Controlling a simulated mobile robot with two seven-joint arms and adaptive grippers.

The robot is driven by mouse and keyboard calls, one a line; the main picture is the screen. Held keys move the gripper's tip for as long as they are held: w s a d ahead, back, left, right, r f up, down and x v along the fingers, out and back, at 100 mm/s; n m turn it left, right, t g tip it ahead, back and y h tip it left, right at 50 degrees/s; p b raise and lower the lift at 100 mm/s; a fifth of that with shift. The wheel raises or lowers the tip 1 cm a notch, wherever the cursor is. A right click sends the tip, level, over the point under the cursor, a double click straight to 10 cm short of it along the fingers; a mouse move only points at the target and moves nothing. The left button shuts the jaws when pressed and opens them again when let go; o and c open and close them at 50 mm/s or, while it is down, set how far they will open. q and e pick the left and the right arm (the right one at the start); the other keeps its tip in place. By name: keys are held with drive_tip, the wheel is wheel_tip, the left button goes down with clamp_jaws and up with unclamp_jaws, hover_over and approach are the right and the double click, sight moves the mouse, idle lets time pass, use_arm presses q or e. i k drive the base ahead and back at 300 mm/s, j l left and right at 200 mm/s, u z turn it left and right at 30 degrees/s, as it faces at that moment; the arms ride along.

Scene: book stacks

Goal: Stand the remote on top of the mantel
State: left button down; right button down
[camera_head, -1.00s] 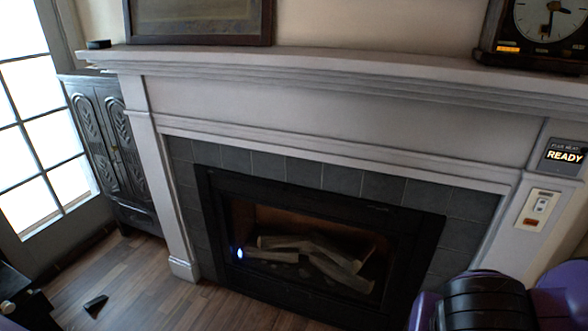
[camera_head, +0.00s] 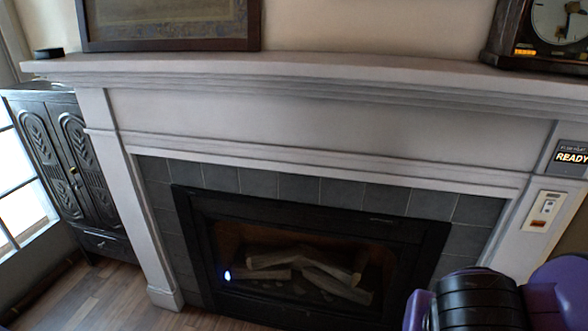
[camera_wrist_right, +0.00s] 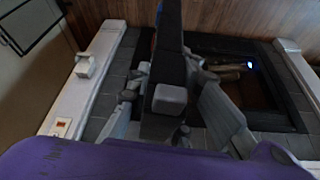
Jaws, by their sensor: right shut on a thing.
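The white mantel (camera_head: 330,68) runs across the upper part of the head view, above the fireplace. My right gripper (camera_wrist_right: 165,88) is shut on a long dark thing, which looks like the remote (camera_wrist_right: 171,45), in the right wrist view. The remote extends away from the wrist between the grey fingers; part of it is hidden behind a pale block. In the head view only my purple and black right arm shows at the lower right, below the mantel; its gripper and the remote are hidden there. My left gripper is not in view.
A framed picture (camera_head: 165,22) and a small dark object (camera_head: 48,53) stand at the mantel's left; a dark clock (camera_head: 540,38) stands at its right. The mantel top between picture and clock is clear. A dark carved cabinet (camera_head: 70,160) stands left of the fireplace (camera_head: 300,262).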

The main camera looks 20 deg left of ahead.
sight(401, 61)
drive_tip(key=i+j+z, duration=0.1)
drive_tip(key=j, duration=0.25)
drive_tip(key=i+j+z, duration=0.15)
drive_tip(key=i+j, duration=0.15)
drive_tip(key=i+j+z, duration=0.1)
drive_tip(key=i+j, duration=0.5)
drive_tip(key=i, duration=0.15)
